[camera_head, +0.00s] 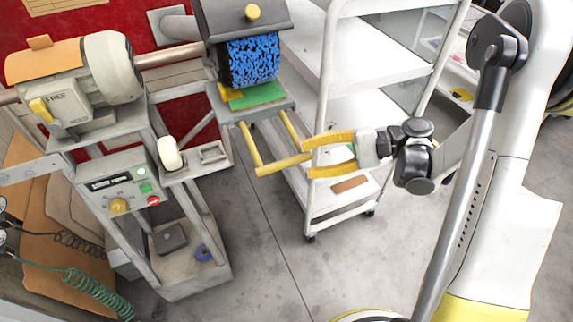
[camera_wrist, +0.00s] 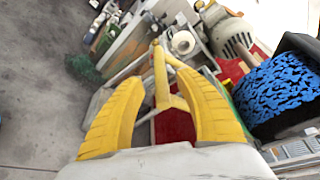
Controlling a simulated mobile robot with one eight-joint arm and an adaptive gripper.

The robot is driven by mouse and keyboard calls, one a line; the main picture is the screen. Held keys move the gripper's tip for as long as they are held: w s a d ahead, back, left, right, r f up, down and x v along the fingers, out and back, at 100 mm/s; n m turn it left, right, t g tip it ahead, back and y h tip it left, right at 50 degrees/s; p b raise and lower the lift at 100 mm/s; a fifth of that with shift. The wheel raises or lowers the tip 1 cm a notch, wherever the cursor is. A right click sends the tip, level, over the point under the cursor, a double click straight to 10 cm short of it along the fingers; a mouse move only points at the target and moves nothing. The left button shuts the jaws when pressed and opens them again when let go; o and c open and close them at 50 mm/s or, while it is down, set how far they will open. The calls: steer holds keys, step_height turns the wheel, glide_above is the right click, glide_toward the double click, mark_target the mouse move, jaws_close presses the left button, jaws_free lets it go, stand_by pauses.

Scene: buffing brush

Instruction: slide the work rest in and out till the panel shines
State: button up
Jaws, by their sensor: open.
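The work rest (camera_head: 284,105) is a grey tray with a yellow U-shaped handle (camera_head: 280,165) reaching out toward my side. A green panel (camera_head: 262,95) with a yellow part at its left lies on the rest, under the blue buffing brush (camera_head: 252,60). My gripper (camera_head: 307,158) has yellow fingers spread apart at the right corner of the handle. In the wrist view the handle (camera_wrist: 160,72) runs between the open fingers (camera_wrist: 160,82); I cannot tell whether they touch it. The brush (camera_wrist: 278,88) is at the right there. The panel's surface is mostly hidden by the brush.
A machine with a control box (camera_head: 122,185) stands at the left, a white roller (camera_head: 170,154) beside it. A white shelf cart (camera_head: 330,60) stands behind my gripper. Coiled green hose (camera_head: 95,290) lies lower left. The grey floor in the middle is clear.

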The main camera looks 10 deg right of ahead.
mark_target(294, 162)
steer(key=b+x, duration=0.1)
steer(key=x, duration=0.5)
steer(key=shift+a, duration=0.1)
jaws_close()
